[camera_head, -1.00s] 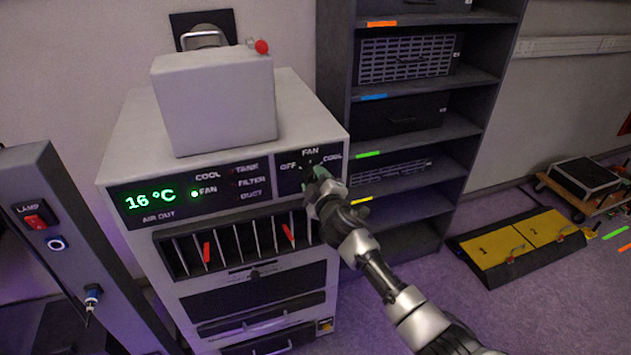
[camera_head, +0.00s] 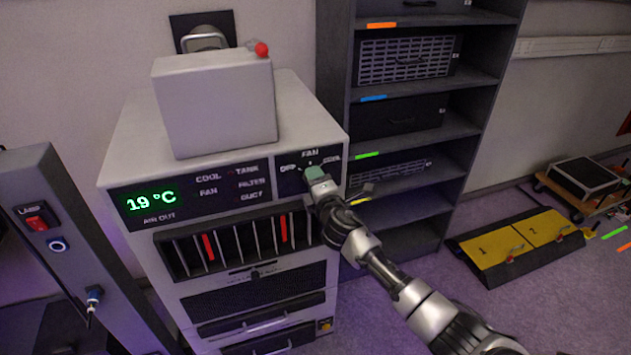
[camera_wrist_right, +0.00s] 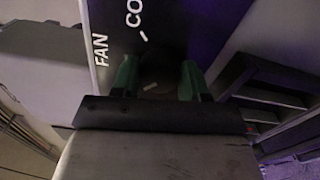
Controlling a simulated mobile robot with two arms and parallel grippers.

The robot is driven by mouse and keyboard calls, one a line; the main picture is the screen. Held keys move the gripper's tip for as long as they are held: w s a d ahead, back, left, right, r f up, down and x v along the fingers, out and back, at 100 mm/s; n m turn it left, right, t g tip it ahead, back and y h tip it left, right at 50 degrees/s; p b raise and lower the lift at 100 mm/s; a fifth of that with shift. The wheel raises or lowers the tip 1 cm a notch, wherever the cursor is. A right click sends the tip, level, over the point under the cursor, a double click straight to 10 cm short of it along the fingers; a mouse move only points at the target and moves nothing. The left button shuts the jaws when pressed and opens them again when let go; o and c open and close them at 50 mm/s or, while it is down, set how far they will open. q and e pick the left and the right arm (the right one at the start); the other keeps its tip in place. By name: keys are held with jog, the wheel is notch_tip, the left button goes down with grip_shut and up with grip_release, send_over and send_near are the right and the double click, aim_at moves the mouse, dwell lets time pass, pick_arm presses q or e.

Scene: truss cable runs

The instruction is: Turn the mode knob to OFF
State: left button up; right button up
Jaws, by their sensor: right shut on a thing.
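The mode knob is mostly hidden by my right gripper (camera_head: 314,173) in the head view. It is a dark shape between the green fingers in the right wrist view (camera_wrist_right: 157,75), with a short pale mark whose direction I cannot read surely. The right gripper is shut on it. The knob panel (camera_head: 290,184) on the white cooling unit (camera_head: 131,146) reads OFF at left, FAN at top and COOL at right. The display (camera_head: 151,202) beside it reads 19 °C in green, and no green lamp shows by FAN. My left gripper is not in view.
A white box (camera_head: 215,105) stands on the unit. A dark shelf rack (camera_head: 463,128) stands close to its right. A grey post (camera_head: 62,230) with a red LAMP switch is at left. Yellow-topped cases (camera_head: 515,245) lie on the floor at right, with open floor before them.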

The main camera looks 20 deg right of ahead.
dwell(0.4)
jog(key=o, duration=0.9)
jog(key=shift+s, duration=0.1)
jog(key=s, duration=0.5)
jog(key=s+b, duration=0.1)
jog(key=s, duration=0.4)
jog(key=shift+s+d, duration=0.2)
jog(key=shift+s, duration=0.1)
